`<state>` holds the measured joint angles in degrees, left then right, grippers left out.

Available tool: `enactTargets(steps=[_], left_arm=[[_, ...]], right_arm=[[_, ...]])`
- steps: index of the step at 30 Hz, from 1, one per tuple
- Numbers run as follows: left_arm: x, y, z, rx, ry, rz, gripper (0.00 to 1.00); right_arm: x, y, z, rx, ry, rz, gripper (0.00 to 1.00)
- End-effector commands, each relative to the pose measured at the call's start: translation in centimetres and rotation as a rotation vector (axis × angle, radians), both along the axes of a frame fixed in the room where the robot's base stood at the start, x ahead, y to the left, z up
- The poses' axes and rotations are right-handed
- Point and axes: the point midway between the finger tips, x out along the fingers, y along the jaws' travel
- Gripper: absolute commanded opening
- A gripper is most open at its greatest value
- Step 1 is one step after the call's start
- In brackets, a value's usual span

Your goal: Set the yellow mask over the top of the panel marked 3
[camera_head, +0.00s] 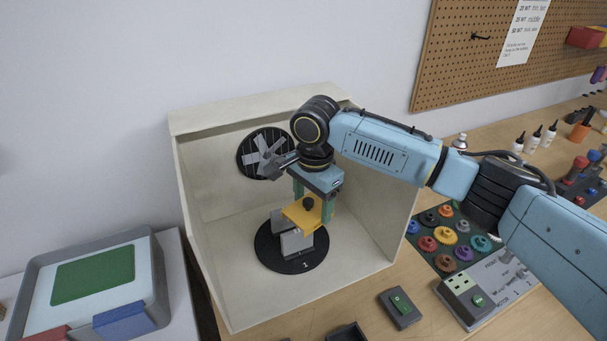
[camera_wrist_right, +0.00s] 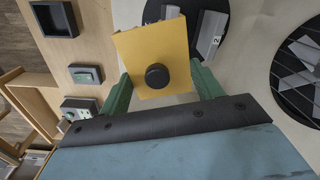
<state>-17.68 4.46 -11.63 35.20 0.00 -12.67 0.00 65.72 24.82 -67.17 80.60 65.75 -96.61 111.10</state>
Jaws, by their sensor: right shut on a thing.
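The yellow mask (camera_head: 293,215) is a bent sheet with a black knob, and it also shows in the right wrist view (camera_wrist_right: 140,45). My right gripper (camera_head: 313,206) has its green fingers on both sides of the mask and holds it inside the booth. The mask is above grey upright panels (camera_head: 298,244) on a black turntable (camera_head: 268,254); I cannot tell whether it touches them. A 1 shows at the turntable's front rim. In the right wrist view, a 2 marks a grey panel (camera_wrist_right: 208,36). I see no 3. My left gripper is out of view.
The cream booth (camera_head: 205,220) has walls on both sides and an open front. A round black fan (camera_head: 250,156) is on its back wall. A screen-printing frame (camera_head: 150,270) stands left.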

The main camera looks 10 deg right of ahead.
Motion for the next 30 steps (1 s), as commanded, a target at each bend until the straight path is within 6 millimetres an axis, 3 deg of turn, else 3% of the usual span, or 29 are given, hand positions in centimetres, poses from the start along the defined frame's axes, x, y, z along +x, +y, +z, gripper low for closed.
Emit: enactTargets(steps=[1, 8, 20, 28, 30], left_arm=[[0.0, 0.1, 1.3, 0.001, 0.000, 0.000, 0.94], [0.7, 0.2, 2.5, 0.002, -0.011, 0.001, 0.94], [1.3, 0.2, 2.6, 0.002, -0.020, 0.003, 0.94], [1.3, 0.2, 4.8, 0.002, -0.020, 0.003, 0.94], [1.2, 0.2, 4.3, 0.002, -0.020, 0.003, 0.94]], right_arm=[[0.5, 0.7, 0.9, 0.002, 0.006, -0.083, 0.43], [1.4, 1.9, 1.0, -0.004, 0.016, -0.297, 0.43], [1.4, 1.9, 0.9, -0.004, 0.017, -0.310, 0.43], [1.3, 2.0, 1.3, -0.005, 0.021, -0.309, 0.43], [1.4, 2.0, 0.0, -0.005, 0.021, -0.310, 0.43]])
